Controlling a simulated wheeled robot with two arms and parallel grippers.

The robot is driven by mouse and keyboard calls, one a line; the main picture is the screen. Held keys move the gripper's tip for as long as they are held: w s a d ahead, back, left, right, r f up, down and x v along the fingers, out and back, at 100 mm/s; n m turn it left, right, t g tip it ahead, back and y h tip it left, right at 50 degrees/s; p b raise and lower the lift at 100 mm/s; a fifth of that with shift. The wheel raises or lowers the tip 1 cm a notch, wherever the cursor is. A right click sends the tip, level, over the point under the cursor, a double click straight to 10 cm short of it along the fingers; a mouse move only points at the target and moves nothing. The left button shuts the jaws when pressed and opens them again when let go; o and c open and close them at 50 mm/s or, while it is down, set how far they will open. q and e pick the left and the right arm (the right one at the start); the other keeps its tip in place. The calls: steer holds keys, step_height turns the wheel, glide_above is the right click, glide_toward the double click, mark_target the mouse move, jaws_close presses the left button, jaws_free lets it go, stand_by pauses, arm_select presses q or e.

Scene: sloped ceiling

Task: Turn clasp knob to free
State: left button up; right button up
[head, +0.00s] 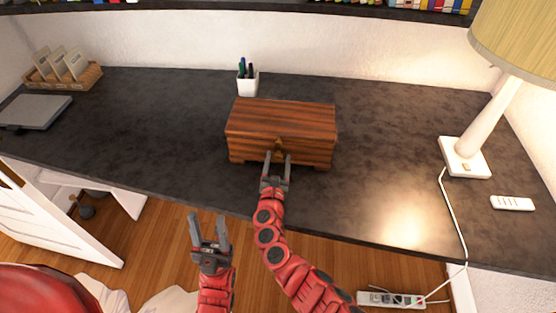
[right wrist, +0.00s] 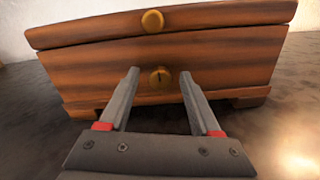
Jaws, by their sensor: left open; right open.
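A closed wooden box (head: 275,118) with a reddish-brown grain stands on the dark desk. My left gripper (head: 208,220) is open and empty, in front of the desk's near edge.
A white pen cup (head: 248,83) stands behind the box. A lamp (head: 465,157) with its cord and a white remote (head: 512,203) are at the right. A laptop (head: 36,111) and a file basket (head: 64,76) are at the left. The desk around the box is clear.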

steer(key=shift+w, duration=0.25)
jaws_close()
stand_by(0.4)
